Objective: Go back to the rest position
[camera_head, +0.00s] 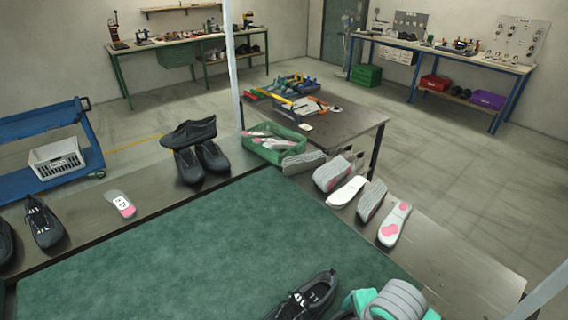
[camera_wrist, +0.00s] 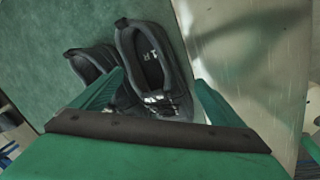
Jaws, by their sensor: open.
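My gripper (camera_wrist: 160,82) is open, its two green fingers spread at either side of a black shoe (camera_wrist: 150,62) in the wrist view. A second black shoe (camera_wrist: 88,62) lies beside it, partly behind the left finger. I cannot tell whether the fingers touch the shoes. In the head view, my teal gripper (camera_head: 360,300) is at the bottom edge, its fingertips hidden. A black shoe (camera_head: 310,296) lies on the green mat (camera_head: 210,245) just left of it.
A dark metal border (camera_head: 455,265) surrounds the mat. Insoles and grey soles (camera_head: 348,191) line its right side. Black shoes (camera_head: 202,160), a sole (camera_head: 120,204) and a green crate (camera_head: 272,152) stand along the far side. The mat's middle is clear.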

